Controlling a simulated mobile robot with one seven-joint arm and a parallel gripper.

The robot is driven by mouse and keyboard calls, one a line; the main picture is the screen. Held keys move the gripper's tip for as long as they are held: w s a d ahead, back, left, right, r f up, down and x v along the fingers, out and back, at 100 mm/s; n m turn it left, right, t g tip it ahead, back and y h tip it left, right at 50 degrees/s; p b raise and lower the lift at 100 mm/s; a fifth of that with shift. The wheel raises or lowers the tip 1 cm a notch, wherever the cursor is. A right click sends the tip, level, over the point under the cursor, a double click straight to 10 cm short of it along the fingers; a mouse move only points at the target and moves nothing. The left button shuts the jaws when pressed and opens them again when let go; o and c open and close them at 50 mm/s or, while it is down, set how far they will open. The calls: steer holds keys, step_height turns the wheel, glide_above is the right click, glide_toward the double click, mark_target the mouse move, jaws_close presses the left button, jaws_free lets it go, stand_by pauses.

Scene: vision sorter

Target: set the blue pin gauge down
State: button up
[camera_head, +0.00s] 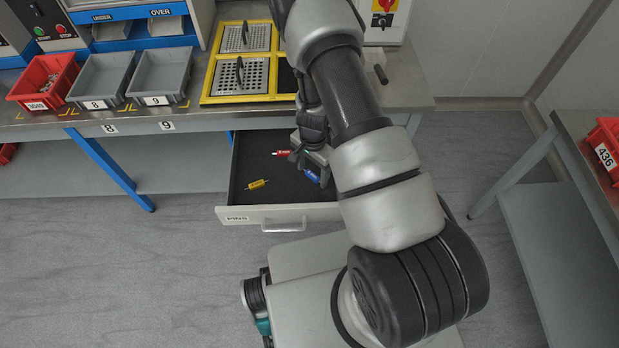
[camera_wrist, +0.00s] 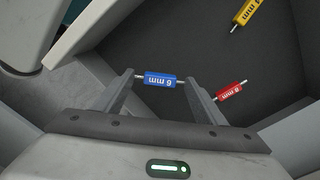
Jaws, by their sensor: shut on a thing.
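The blue pin gauge (camera_wrist: 160,80), marked "6 mm", is held by its pin ends between the two fingers of my gripper (camera_wrist: 158,82) in the wrist view. I cannot tell whether the gauge touches the drawer floor.
A red gauge (camera_wrist: 230,92) lies in the drawer close to the right finger. A yellow gauge (camera_head: 257,184) lies farther left in the head view. The drawer's front wall (camera_head: 280,213) and the bench edge above bound the space.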

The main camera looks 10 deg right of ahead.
mark_target(312, 175)
steer(key=shift+f+b, duration=0.35)
steer(key=shift+f, duration=1.6)
steer(key=shift+f, duration=0.2)
steer(key=o, duration=1.1)
steer(key=shift+c, duration=0.2)
steer(key=shift+r, duration=0.1)
